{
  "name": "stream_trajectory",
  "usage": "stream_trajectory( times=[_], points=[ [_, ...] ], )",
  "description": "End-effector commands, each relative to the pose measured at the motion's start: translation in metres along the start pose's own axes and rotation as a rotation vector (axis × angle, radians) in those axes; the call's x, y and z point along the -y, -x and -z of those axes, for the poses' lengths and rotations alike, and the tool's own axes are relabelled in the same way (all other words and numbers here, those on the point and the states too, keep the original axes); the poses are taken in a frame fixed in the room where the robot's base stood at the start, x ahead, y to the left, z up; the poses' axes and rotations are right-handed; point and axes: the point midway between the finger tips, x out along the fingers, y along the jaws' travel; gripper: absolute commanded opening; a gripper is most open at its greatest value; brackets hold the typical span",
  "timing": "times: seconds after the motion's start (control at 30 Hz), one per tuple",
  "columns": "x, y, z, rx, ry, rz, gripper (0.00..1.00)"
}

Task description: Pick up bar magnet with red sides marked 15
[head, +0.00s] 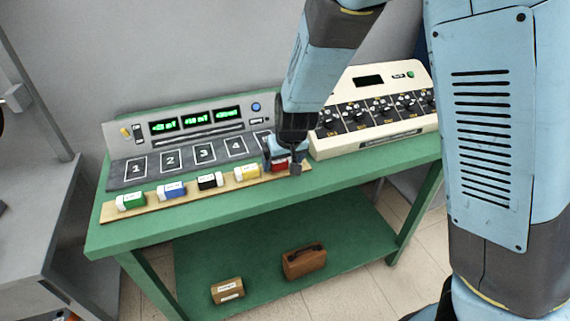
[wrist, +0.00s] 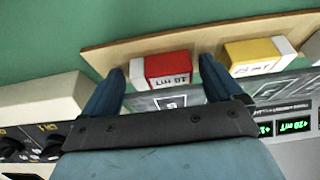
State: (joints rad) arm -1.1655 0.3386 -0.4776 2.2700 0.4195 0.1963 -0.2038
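The bar magnet with red sides (wrist: 168,66) lies at the end of a wooden strip, with one white end and a white label whose marking I cannot read surely. It also shows in the head view (head: 280,165), partly hidden by my gripper (head: 282,162). In the wrist view my gripper (wrist: 162,70) is open, with one blue finger on each side of the red magnet. A small gap shows beside the left finger; the right finger is very near the magnet, and I cannot tell whether it touches.
Yellow (head: 247,172), black (head: 210,181), blue (head: 172,190) and green (head: 131,201) magnets lie along the wooden strip (head: 190,193). Behind are a console with numbered squares (head: 205,152) and a cream dial box (head: 375,143) close on the right. The green table's front edge (head: 230,216) is clear.

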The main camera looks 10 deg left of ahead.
Motion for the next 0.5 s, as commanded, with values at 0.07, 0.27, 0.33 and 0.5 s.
stream_trajectory(
  times=[0.07,0.27,0.33,0.5],
  points=[
    [0.0008,-0.0001,-0.0002,0.000,0.001,0.001,0.82],
    [0.0010,0.0000,-0.0003,0.001,0.001,0.001,0.63],
    [0.0010,0.0000,-0.0003,0.001,0.001,0.001,0.56],
    [0.0009,0.0000,-0.0003,0.001,0.001,0.001,0.40]
  ],
)
